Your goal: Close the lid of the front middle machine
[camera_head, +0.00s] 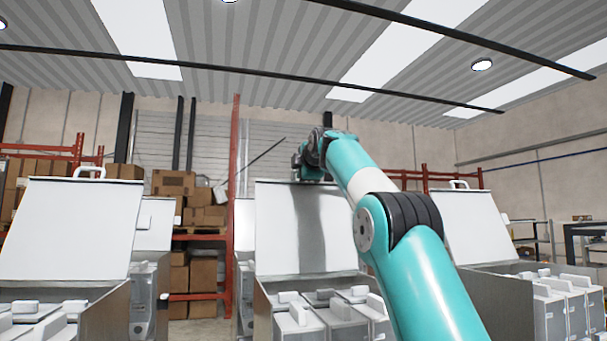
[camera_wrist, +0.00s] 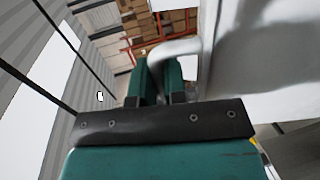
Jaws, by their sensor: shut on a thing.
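The front middle machine (camera_head: 262,305) stands in the centre of the head view, with several pale compartments inside. Its white lid (camera_head: 280,225) stands raised and nearly upright behind them, with my arm's shadow on it. My gripper (camera_head: 310,172) is at the lid's top edge. In the wrist view, my gripper (camera_wrist: 160,82) is shut on the lid's pale curved handle (camera_wrist: 182,47). The lid surface (camera_wrist: 245,60) fills the right of that view. In the head view the handle is hidden behind the gripper.
A left machine (camera_head: 105,312) and a right machine (camera_head: 508,300) flank it, both with lids raised. More machines stand behind. Red racks (camera_head: 236,180) with cardboard boxes (camera_head: 203,275) are at the back. My arm crosses in front of the middle machine's right side.

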